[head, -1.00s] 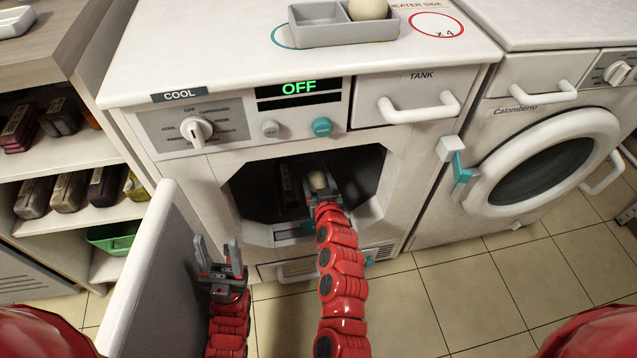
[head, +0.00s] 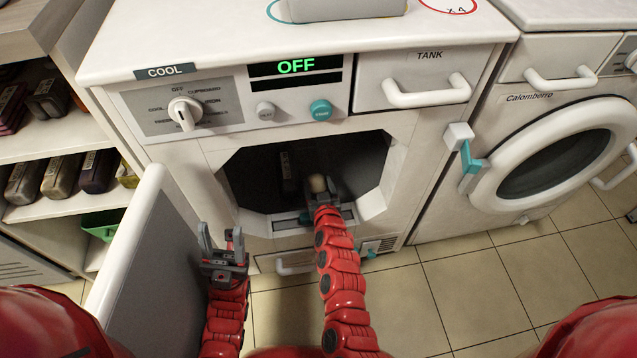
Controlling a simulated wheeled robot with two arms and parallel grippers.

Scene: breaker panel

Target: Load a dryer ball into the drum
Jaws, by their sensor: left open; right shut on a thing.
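The dryer's drum opening (head: 262,180) is a dark octagonal hole in the white front, and its door (head: 150,255) stands open to the left. My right gripper (head: 320,188) is inside the mouth of the drum opening, shut on a pale beige dryer ball (head: 318,183). The ball's lower part is hidden by the gripper. My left gripper (head: 221,240) is open and empty, in front of the dryer's lower left, between the open door and my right arm. The display reads OFF.
A grey tray (head: 335,10) on the dryer top is cut off by the upper edge. The white tank drawer (head: 425,78) is shut. A washer with a round door (head: 553,160) stands right. Shelves with several dark containers are left.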

